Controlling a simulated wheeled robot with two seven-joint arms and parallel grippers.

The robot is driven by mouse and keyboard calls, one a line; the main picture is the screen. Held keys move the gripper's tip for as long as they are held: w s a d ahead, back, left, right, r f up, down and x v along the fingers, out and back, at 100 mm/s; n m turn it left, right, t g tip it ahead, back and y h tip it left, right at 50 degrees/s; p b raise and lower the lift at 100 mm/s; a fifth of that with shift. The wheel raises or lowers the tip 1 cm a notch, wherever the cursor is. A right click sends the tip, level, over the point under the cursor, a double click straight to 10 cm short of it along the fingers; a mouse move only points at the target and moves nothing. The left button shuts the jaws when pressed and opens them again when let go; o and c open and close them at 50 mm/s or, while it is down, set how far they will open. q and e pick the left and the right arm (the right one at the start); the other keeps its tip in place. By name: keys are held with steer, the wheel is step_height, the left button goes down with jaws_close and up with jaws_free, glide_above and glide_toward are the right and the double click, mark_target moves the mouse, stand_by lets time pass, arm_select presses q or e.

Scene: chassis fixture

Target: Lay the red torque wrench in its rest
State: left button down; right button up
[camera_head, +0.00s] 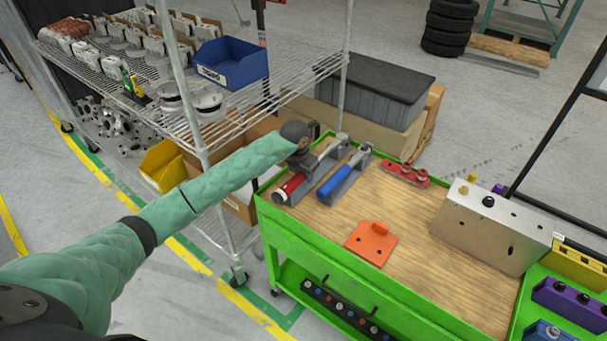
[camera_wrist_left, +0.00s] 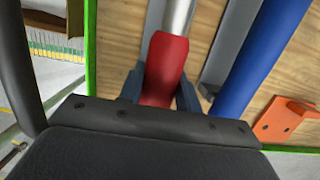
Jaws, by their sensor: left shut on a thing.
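The red torque wrench (camera_head: 289,187) is at the far left corner of the green cart, its red handle toward the cart's left edge. My left gripper (camera_head: 302,160) is over it. In the left wrist view, my gripper's fingers (camera_wrist_left: 160,92) stand on both sides of the red handle (camera_wrist_left: 166,62) and are shut on it. The silver shaft runs on beyond the handle, beside a grey rest (camera_head: 322,164). I cannot tell whether the wrench touches the rest. My right gripper is not in view.
A blue torque wrench (camera_head: 336,183) lies in a grey rest just to the right. An orange plate (camera_head: 371,243), a red bracket (camera_head: 405,173) and a metal box (camera_head: 490,230) sit on the wooden top. A wire shelf (camera_head: 290,75) stands close on the left.

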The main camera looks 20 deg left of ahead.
arm_select(q)
steer(key=c, duration=0.9)
jaws_free()
steer(key=shift+f, duration=0.1)
steer(key=shift+w+d+p+v, duration=0.1)
steer(key=shift+w+p+v, duration=0.3)
steer(key=shift+v, duration=1.1)
steer(key=shift+w+d+p+v, duration=0.15)
steer(key=shift+p+v, duration=0.45)
steer(key=shift+v, duration=0.9)
steer(key=shift+w+d+p+v, duration=0.1)
steer(key=shift+w+p+v, duration=0.3)
steer(key=shift+v, duration=1.1)
steer(key=shift+s, duration=0.15)
